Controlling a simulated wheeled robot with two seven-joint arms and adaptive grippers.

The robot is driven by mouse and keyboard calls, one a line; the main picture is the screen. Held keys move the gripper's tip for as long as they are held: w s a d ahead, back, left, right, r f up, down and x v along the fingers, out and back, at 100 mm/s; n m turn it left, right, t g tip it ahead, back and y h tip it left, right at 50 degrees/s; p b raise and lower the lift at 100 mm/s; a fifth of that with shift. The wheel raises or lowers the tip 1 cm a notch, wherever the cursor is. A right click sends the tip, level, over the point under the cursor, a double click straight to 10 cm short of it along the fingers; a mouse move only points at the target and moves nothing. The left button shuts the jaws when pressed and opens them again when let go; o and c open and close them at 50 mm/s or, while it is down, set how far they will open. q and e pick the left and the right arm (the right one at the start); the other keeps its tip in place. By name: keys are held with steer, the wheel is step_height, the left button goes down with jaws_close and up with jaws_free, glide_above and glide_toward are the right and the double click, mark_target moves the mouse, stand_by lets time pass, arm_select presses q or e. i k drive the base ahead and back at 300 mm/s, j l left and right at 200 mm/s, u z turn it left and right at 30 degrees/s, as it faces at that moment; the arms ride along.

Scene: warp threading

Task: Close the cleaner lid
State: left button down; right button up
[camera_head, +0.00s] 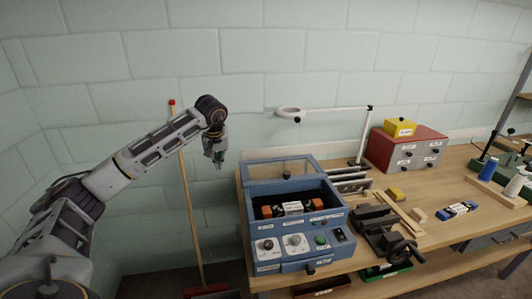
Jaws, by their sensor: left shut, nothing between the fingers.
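The cleaner (320,250) is a blue box with knobs and a green button on its front panel, standing at the left end of the wooden table. Its lid (283,167), blue-framed with a clear window, is raised at the back. The open tub holds a dark item with orange ends and a white label (293,208). My left gripper (218,164) is shut and empty, in the air to the left of the raised lid and apart from it. My right gripper is not in view.
A black vise (382,228) stands right of the cleaner. A white magnifier lamp (320,110) reaches over behind the lid. A red drawer box (406,150) with a yellow box (400,128) stands at the back. A broom (187,190) leans on the wall at left.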

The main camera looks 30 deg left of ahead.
mark_target(247, 183)
steer(key=i+l, duration=0.1)
steer(key=i, duration=0.9)
